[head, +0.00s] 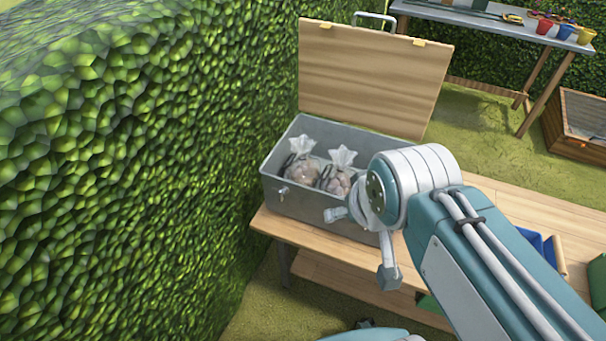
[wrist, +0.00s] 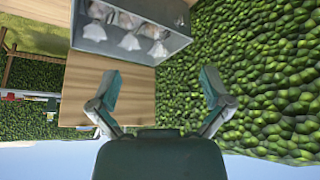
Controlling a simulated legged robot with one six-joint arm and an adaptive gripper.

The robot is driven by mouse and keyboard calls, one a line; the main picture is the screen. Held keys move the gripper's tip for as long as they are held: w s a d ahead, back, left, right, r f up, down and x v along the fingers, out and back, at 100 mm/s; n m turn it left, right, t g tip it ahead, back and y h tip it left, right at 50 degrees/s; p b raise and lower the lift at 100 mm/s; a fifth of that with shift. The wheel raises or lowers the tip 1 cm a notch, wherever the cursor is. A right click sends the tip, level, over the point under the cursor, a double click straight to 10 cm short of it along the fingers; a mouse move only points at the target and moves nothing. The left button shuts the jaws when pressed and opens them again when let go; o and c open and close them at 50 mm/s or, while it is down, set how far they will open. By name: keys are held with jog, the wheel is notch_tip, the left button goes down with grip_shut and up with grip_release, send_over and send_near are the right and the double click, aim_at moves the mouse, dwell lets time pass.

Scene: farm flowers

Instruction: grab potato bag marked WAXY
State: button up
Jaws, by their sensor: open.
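Clear plastic bags of brown potatoes stand in an open grey metal box (head: 318,210). In the head view, a left bag (head: 301,172) and a second bag (head: 339,180) show, each with a dark tag; my arm covers the box's right end. In the wrist view, three bags show in the box (wrist: 165,52) at the top: a left bag (wrist: 96,32), a middle one (wrist: 130,40) and a right one (wrist: 158,49). No marking is readable, so I cannot tell which is WAXY. My gripper (wrist: 160,75) is open and empty; in the head view it is in front of the box.
The box's wooden lid (head: 372,80) stands open behind the bags. The box rests on a wooden bench (head: 320,241), with a blue container (head: 540,246) to the right. A tall hedge (head: 120,180) rises close on the left. A potting table (head: 480,18) stands at the back.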

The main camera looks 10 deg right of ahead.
jog(key=shift+w+r, duration=0.1)
jog(key=shift+w, duration=0.1)
jog(key=shift+c, duration=0.7)
jog(key=m+g+h, duration=0.1)
jog(key=m, duration=0.2)
send_over(302, 151)
jog(key=s+a, duration=0.1)
jog(key=s, duration=0.3)
notch_tip(302, 151, down, 23)
jog(key=x, duration=1.1)
jog(key=shift+w+d+f, duration=0.15)
jog(key=shift+f, duration=0.05)
jog(key=shift+r, duration=0.1)
grip_shut()
